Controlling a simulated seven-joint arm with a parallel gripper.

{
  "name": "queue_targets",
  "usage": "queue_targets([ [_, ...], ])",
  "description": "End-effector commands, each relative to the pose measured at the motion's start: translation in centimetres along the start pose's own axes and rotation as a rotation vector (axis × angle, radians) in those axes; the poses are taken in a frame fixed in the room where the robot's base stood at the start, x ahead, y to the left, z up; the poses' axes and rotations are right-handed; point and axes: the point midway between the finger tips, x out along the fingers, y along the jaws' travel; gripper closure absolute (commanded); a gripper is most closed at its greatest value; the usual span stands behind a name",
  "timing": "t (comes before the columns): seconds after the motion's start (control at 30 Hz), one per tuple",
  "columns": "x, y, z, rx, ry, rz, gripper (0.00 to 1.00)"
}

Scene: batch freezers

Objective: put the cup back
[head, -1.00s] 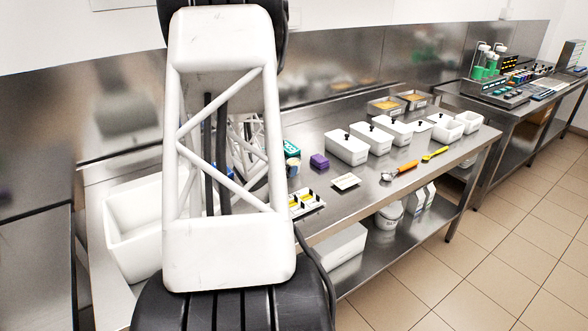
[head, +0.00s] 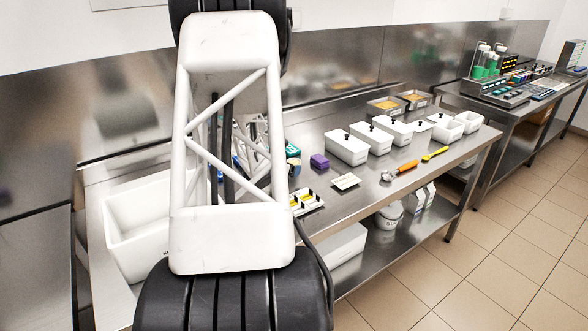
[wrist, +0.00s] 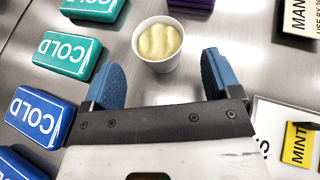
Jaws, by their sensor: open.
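The cup (wrist: 146,58) is white and holds a pale yellow filling. In the wrist view it stands upright on the steel table, at the top middle. My gripper (wrist: 160,80) has its two blue fingers spread apart, with nothing held. The cup is just beyond the fingertips, roughly centred between them; I cannot tell whether its base is inside the gap.
Teal COLD packs (wrist: 68,55) and blue COLD packs (wrist: 40,115) lie left of the cup. A purple block (head: 319,161) is beyond it. A card and a yellow MINT label (wrist: 299,145) lie at right. A white bin (head: 135,225) and lidded white tubs (head: 347,150) stand on the table.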

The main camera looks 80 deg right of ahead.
Motion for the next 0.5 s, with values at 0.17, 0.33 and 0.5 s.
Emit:
queue_targets([
  [0.17, 0.1, 0.0, 0.0, 0.0, 0.0, 0.0, 0.17],
  [0.33, 0.7, 0.0, 0.0, 0.0, 0.0, -0.001, 0.17],
  [0.5, 2.2, 0.0, 0.2, 0.001, 0.0, -0.001, 0.17],
])
